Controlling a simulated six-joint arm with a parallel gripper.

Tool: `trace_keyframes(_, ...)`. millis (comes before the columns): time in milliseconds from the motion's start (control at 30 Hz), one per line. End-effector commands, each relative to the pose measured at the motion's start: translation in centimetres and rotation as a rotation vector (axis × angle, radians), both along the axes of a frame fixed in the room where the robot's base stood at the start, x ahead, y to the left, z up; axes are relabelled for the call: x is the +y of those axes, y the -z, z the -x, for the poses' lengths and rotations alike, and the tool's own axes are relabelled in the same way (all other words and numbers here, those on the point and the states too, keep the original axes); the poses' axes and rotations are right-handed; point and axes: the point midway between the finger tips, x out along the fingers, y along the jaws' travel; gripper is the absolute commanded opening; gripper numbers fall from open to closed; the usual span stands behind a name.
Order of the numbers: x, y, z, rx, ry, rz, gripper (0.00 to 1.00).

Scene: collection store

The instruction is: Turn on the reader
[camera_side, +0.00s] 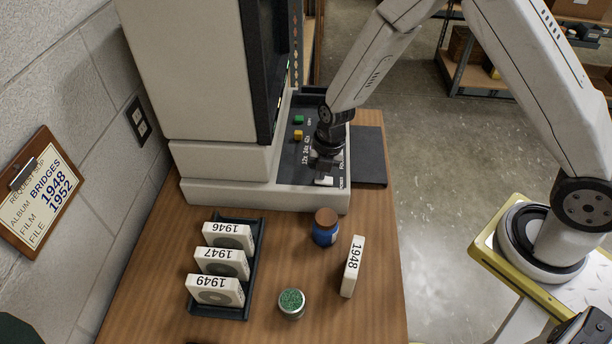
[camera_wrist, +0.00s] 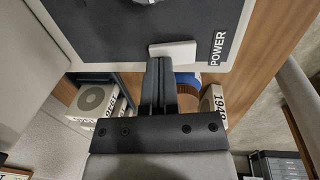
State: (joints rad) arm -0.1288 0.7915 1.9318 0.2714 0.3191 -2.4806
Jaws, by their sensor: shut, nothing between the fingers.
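The reader (camera_side: 225,160) is a large beige machine on the wooden desk, with a dark control panel (camera_side: 298,165) on its base. A white switch (camera_side: 324,181) sits at the panel's near end. It shows in the wrist view (camera_wrist: 172,53) beside the label POWER. My gripper (camera_side: 322,163) is over the panel, close to this switch. In the wrist view my gripper (camera_wrist: 160,65) is shut and empty, its fingertips overlapping the switch's lower edge in the picture. I cannot tell whether they touch it. The reader's screen face is turned away from the side view.
A black rack (camera_side: 232,312) holds boxes 1946, 1947 and 1949. Box 1948 (camera_side: 353,266) stands apart at right. A blue jar with a brown lid (camera_side: 326,227) and a tin of green bits (camera_side: 291,303) stand between. A clipboard (camera_side: 41,190) hangs on the wall.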

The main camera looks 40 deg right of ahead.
Motion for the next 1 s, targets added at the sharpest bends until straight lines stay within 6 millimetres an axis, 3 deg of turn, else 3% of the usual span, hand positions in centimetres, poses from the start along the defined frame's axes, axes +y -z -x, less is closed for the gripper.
trace_keyframes(1000, 0.17, 0.6, 0.03, 0.035, -0.002, 0.023, 0.0)
